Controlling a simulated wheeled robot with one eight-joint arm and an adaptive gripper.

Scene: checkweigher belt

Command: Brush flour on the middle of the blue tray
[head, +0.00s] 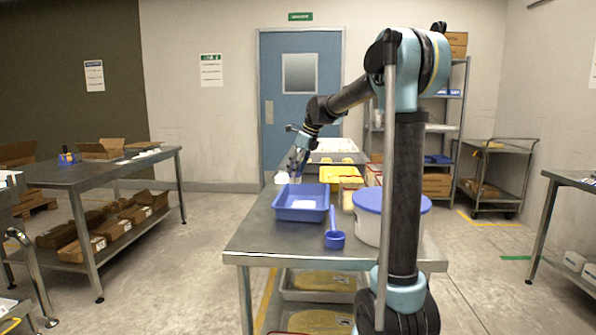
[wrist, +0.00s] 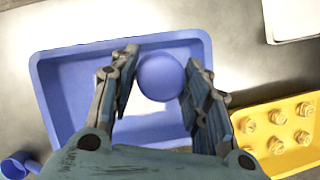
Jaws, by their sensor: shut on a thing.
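The blue tray (head: 302,214) lies on the steel table in the head view. It fills much of the wrist view (wrist: 52,95). My gripper (head: 296,176) points down over the tray's far part. In the wrist view my gripper (wrist: 158,85) has its fingers on either side of a round blue thing (wrist: 160,76), seen end-on. It looks like the top of a brush handle. A white patch (wrist: 144,104) shows just beside it; I cannot tell whether it is flour or bristles. The held thing's lower end is hidden, so I cannot tell whether it touches the tray.
A blue scoop (head: 335,239) lies beside the tray, near a white tub with a blue lid (head: 366,201). A yellow tray with several round pieces (wrist: 275,121) stands close by in the wrist view. A white item (wrist: 291,20) sits at its upper right. The table's front left is clear.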

